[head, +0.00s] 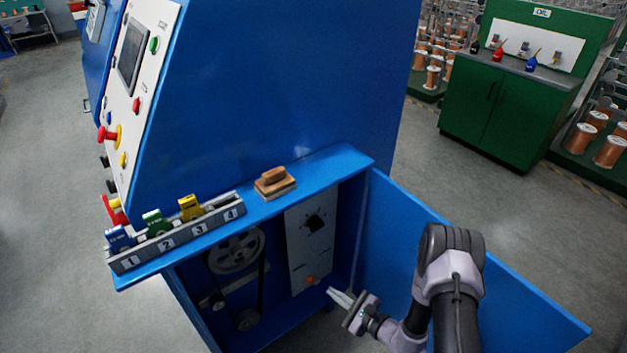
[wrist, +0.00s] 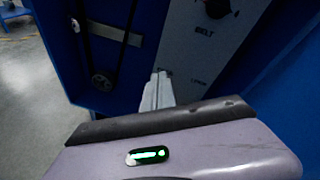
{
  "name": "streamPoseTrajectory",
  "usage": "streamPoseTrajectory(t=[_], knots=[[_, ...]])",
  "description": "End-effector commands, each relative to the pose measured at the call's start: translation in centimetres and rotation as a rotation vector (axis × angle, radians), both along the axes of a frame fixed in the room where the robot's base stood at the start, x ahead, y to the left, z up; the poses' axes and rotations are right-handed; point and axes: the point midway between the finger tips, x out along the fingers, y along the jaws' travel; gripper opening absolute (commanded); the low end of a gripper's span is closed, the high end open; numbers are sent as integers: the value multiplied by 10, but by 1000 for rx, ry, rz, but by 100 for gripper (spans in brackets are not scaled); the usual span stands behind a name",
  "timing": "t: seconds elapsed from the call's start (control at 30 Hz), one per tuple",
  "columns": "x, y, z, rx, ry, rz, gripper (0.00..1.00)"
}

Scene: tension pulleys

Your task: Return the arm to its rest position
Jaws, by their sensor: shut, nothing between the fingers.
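My gripper (head: 341,297) is at the lower middle of the head view, at the opening of the blue cabinet (head: 356,165). Its pale fingers point left toward the inside of the cabinet, and they are shut with nothing between them. In the wrist view the shut fingers (wrist: 157,92) stand in front of the cabinet's interior. My arm reaches in from the lower right, bent at the elbow.
The open blue door (head: 480,262) stands behind and right of my arm, close to it. On the ledge are a numbered rack (head: 180,238) with blue, green and yellow items and a wooden-backed block (head: 274,183). A green cabinet (head: 500,110) stands farther back across open floor.

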Motion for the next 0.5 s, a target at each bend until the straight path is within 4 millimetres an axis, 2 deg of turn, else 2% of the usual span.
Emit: streamPoseTrajectory(t=[0.03,0.07,0.13,0.17,0.23,0.3,0.37,0.4,0.5], knots=[[8,8,28,3,-27,56,0],[11,14,46,4,-39,99,0],[13,31,95,-2,-70,218,0],[11,40,119,-11,-85,281,0],[-3,60,183,-59,-121,448,0],[-33,75,243,-151,-150,624,0],[-65,81,284,-260,-171,757,0],[-88,81,307,-348,-183,833,0],[-145,69,348,-608,-215,975,0]])
